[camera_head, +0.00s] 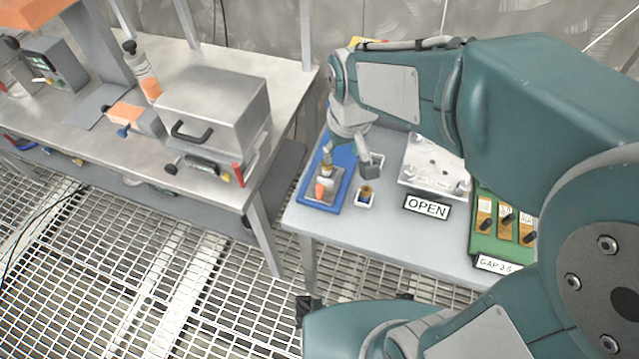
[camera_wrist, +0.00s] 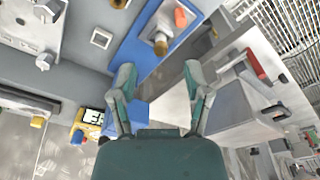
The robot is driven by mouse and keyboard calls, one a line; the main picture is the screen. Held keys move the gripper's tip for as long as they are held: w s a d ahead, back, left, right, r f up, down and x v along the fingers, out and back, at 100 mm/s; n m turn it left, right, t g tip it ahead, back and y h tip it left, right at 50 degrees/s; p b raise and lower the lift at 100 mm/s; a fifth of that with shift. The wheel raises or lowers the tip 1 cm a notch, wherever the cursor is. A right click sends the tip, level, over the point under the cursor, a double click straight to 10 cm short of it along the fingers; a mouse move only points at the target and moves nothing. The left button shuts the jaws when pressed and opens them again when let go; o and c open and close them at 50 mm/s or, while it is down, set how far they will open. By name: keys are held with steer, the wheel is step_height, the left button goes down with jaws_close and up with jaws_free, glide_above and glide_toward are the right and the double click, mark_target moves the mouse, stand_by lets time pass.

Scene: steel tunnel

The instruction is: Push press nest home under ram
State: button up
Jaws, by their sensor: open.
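My gripper (camera_head: 350,163) is open and empty. It hangs over the near table by the blue tray (camera_head: 339,194). In the wrist view its two fingers (camera_wrist: 160,82) stand apart, with the edge of the blue tray (camera_wrist: 138,62) beyond them. The tray bears a grey block with an orange piece (camera_head: 320,190) and a brass-coloured knob; the knob (camera_wrist: 161,46) also shows in the wrist view. A grey column with an orange top (camera_head: 30,10) stands on the left bench, cut by the picture edge. I cannot tell which part is the press nest or the ram.
A steel box with a black handle (camera_head: 215,105) and a red lever (camera_head: 238,174) stand on the left bench. A gap separates bench and table.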

steer(key=n+g, duration=0.1)
glide_above(319, 187)
step_height(319, 187, down, 5)
steer(key=shift+w+f, duration=0.1)
steer(key=shift+f, duration=0.05)
step_height(319, 187, down, 11)
steer(key=shift+r, duration=0.15)
jaws_close()
